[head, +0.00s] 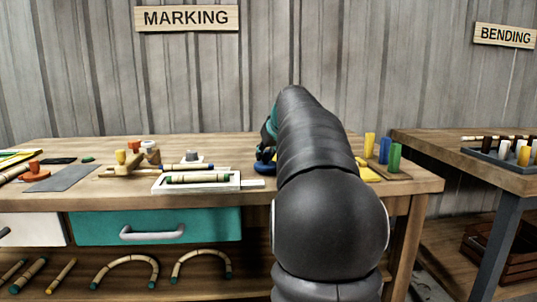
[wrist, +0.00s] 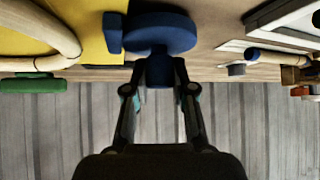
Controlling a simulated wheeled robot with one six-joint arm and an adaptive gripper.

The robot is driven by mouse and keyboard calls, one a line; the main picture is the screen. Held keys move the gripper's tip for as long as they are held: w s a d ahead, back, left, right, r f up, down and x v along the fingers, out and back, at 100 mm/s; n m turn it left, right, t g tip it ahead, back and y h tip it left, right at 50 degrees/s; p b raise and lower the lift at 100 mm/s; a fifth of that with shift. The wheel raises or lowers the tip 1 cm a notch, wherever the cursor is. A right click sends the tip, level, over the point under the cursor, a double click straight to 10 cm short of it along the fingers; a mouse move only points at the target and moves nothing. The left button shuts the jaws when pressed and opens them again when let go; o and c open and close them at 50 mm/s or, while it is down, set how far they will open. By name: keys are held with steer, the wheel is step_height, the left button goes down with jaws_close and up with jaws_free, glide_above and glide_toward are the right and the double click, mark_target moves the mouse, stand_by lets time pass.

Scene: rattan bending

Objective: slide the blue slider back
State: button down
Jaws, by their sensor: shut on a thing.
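The blue slider (wrist: 160,32) is a rounded blue body with a small knob, at the top middle of the wrist view. My gripper (wrist: 160,76) is shut on the slider's knob, one dark finger on each side. In the head view a bit of the blue slider (head: 264,168) shows on the marking bench, left of my arm. My arm covers the rest of it and most of the gripper there. A yellow board (wrist: 97,42) lies beside the slider in the wrist view.
A white tray (head: 235,185) with a rattan stick (head: 200,179) lies left of my arm. Yellow (head: 370,146), blue (head: 385,150) and green (head: 394,157) pegs stand to the right. A bent rattan piece (wrist: 45,20) is close by in the wrist view.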

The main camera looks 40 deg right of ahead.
steer(key=c, duration=0.9)
jaws_free()
steer(key=shift+w+a, duration=0.2)
steer(key=shift+a, duration=0.2)
steer(key=shift+c, duration=0.2)
steer(key=shift+s, duration=0.1)
steer(key=v, duration=1.2)
steer(key=shift+d, duration=0.1)
steer(key=s+a+f+g+y, duration=0.1)
steer(key=s+a+f, duration=0.1)
steer(key=a+f, duration=0.35)
steer(key=s+a+f+n, duration=0.1)
steer(key=s+a+f, duration=0.1)
steer(key=a, duration=0.6)
steer(key=s+a+f+g+y, duration=0.1)
steer(key=s+a+f, duration=0.25)
steer(key=a, duration=0.35)
steer(key=s+a+f+n, duration=0.1)
steer(key=s+a+f, duration=0.4)
steer(key=s+f, duration=0.2)
steer(key=s+a+f+g, duration=0.1)
steer(key=s+a+f, duration=0.5)
steer(key=f, duration=0.5)
steer(key=shift+s+a+f+n, duration=0.15)
steer(key=shift+s+f+n, duration=0.2)
steer(key=shift+s, duration=0.4)
